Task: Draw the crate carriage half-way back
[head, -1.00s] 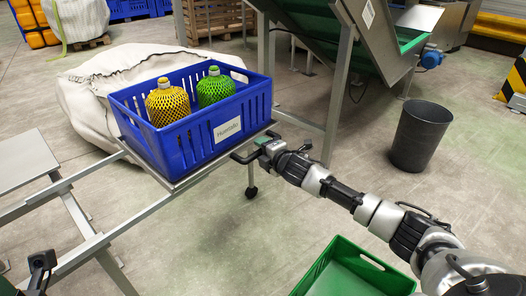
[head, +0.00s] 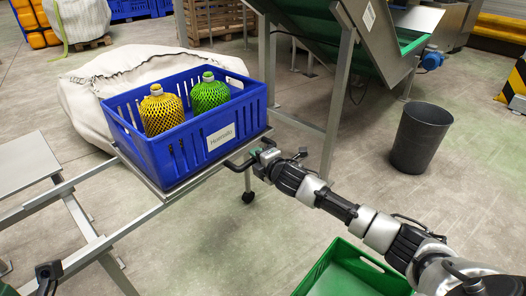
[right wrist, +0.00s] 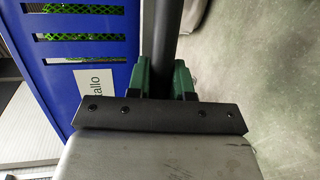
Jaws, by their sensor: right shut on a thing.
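The crate carriage (head: 204,174) is a grey metal platform on two slanting rails (head: 92,248), with a blue crate (head: 165,160) on it. In the crate stand a yellow-netted bottle (head: 161,112) and a green-netted bottle (head: 209,95). A dark bar handle (head: 237,165) sticks out from the carriage's near right side. My right gripper (head: 260,157) is shut on that handle. In the right wrist view its green fingers (right wrist: 165,80) sit on both sides of the dark bar (right wrist: 166,45), beside the blue crate (right wrist: 85,55). The fingers of my left gripper are not visible.
A white sack (head: 82,103) lies behind the crate. A conveyor frame (head: 338,100) stands at the back, with a black bin (head: 420,138) to its right. A green crate (head: 322,265) is on the floor near my right arm. A grey table (head: 28,168) is at left.

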